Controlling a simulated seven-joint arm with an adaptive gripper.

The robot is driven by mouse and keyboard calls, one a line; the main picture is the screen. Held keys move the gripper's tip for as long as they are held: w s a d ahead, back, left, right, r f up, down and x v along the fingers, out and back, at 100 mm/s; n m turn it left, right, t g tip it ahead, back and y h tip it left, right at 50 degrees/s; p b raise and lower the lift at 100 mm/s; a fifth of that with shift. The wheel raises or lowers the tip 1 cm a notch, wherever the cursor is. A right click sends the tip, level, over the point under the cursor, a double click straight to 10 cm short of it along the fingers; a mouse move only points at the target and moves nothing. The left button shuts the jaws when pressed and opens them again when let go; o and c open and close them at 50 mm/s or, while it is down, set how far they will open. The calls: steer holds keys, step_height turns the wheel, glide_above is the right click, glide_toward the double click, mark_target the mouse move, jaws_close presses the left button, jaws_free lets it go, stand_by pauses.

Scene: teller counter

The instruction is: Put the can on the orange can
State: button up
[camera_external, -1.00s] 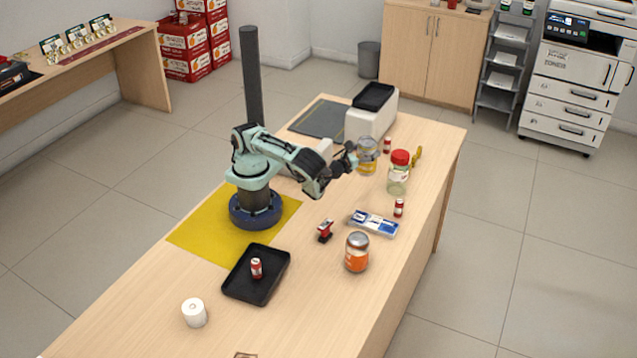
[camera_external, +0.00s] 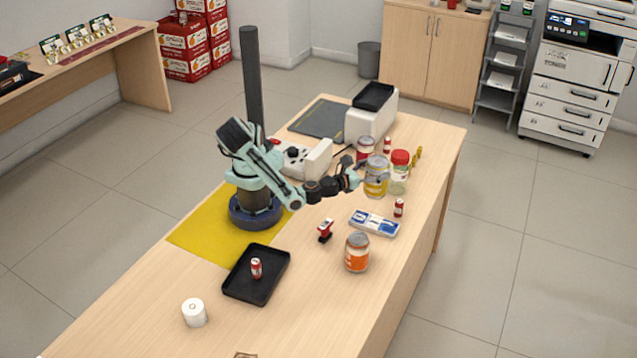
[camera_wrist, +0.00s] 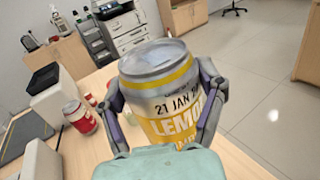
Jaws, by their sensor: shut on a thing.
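My gripper (camera_external: 352,177) is shut on a silver and yellow lemon can (camera_external: 376,182) and holds it upright, apparently above the counter. In the wrist view the can (camera_wrist: 168,98) fills the middle, with a gripper finger on each side and its silver top showing. The orange can (camera_external: 357,253) is silver-topped with an orange label. It stands upright on the counter near the front edge, closer to the camera than my gripper, and nothing is on it. The orange can is not in the wrist view.
A jar with a red lid (camera_external: 399,173) stands just right of the held can, and a red can (camera_external: 366,149) behind it. A blue and white case (camera_external: 374,222) and a red stapler-like item (camera_external: 325,230) lie between gripper and orange can. A black tray (camera_external: 257,274) is at left.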

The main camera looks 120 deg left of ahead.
steer(key=d+r+m+t+h, duration=0.2)
steer(key=d+m+t+h, duration=0.15)
steer(key=d, duration=0.75)
steer(key=shift+t, duration=0.35)
steer(key=f, duration=0.7)
steer(key=shift+w+d+f, duration=0.15)
steer(key=shift+w+d, duration=0.1)
steer(key=shift+f, duration=0.4)
steer(key=shift+f, duration=0.1)
steer(key=o, duration=1.2)
